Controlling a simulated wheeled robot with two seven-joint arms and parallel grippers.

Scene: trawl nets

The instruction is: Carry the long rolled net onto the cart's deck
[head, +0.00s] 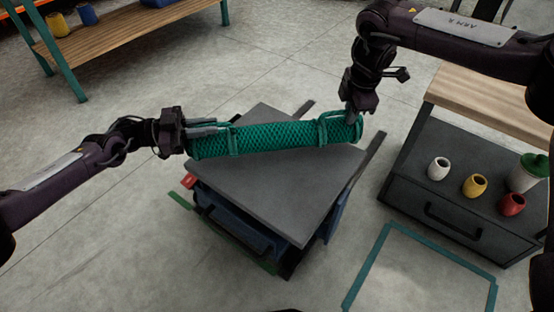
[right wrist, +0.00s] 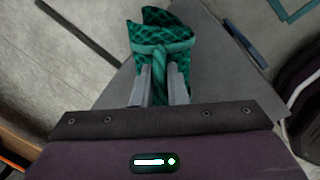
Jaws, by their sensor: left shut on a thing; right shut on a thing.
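The long rolled net (head: 270,138) is a green mesh roll with a tied band near each end. It spans above the cart's grey deck (head: 290,205) in the head view, its right end slightly higher in the picture. My left gripper (head: 205,130) is shut on the roll's left end. My right gripper (head: 353,112) comes from above and is shut on the roll near its right end. The right wrist view shows both fingers (right wrist: 158,85) closed around a green strap of the net (right wrist: 160,35). I cannot tell whether the roll touches the deck.
A workbench (head: 440,185) at the right holds white, yellow and red pots and a green-lidded jar (head: 527,172). A teal-legged wooden shelf (head: 120,40) stands at the upper left. A teal outline (head: 380,240) marks the floor at lower right. Open concrete floor lies left of the cart.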

